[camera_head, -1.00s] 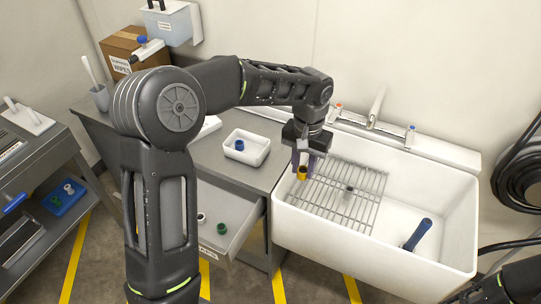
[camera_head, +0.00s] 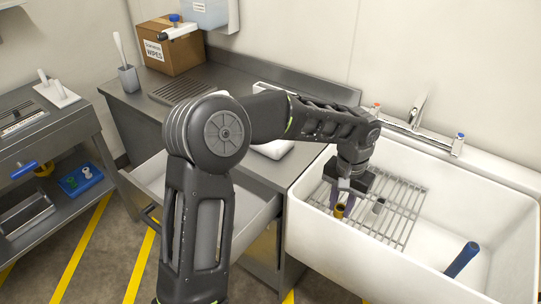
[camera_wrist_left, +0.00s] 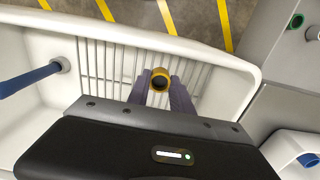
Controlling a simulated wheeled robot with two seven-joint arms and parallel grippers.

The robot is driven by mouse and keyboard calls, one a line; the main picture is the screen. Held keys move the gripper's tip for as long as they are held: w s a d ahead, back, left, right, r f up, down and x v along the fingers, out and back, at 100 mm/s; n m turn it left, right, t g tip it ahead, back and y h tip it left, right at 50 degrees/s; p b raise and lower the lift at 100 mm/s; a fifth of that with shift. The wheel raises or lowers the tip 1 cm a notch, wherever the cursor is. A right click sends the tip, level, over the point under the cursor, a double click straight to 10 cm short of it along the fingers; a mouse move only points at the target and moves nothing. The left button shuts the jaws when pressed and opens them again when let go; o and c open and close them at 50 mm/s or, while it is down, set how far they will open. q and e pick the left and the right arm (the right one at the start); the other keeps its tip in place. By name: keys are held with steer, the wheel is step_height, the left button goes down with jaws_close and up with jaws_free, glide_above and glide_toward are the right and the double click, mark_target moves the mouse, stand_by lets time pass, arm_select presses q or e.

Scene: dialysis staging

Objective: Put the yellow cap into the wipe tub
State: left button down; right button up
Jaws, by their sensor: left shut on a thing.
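My left gripper (camera_head: 342,198) is shut on the yellow cap (camera_head: 339,211) and holds it over the left part of the sink, near the wire rack. In the left wrist view the cap (camera_wrist_left: 160,82) sits between the two fingers (camera_wrist_left: 160,95), its dark round opening showing. A white open tub (camera_head: 274,150) stands on the counter, mostly hidden behind my arm. Its corner shows in the left wrist view (camera_wrist_left: 282,142) with a blue piece inside. I cannot read a label on it. My right gripper is not in view.
The white sink (camera_head: 297,225) holds a wire rack (camera_head: 405,212) and a blue-handled tool (camera_head: 461,260). An open drawer (camera_head: 262,222) juts out left of the sink. A cardboard box marked WIPES (camera_head: 170,45) stands at the back of the counter. A cart (camera_head: 60,128) is at left.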

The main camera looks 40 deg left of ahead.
arm_select(q)
steer(key=shift+f, duration=0.4)
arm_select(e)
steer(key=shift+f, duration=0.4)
arm_select(q)
steer(key=shift+r, duration=0.1)
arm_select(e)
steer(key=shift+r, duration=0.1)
